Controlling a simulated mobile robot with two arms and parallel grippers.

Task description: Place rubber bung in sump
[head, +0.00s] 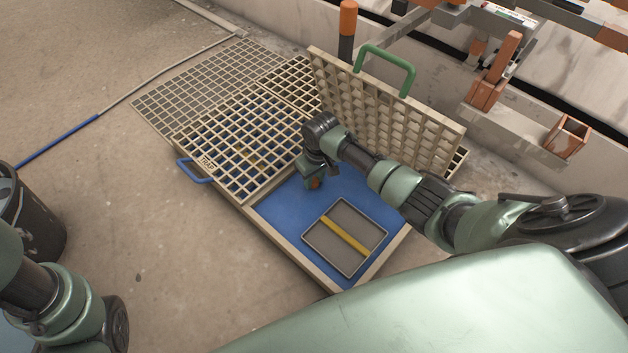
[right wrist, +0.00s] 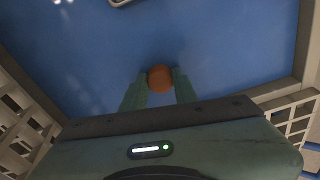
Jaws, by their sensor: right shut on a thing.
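The orange-brown rubber bung (right wrist: 160,78) sits between the two fingertips of my right gripper (right wrist: 160,84) in the right wrist view. My right gripper is shut on it. In the head view, my right gripper (head: 314,182) points down over the blue sump (head: 285,205), with the bung (head: 315,183) showing as a small orange spot at its tips. I cannot tell whether the bung touches the blue floor. My left arm shows at the lower left, but its gripper is not in view.
A grey tray with a yellow bar (head: 345,237) lies in the sump. A grating panel with a green handle (head: 385,68) stands raised behind. A flat grating with a blue handle (head: 195,171) covers the left side. A black bin (head: 35,215) stands at left.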

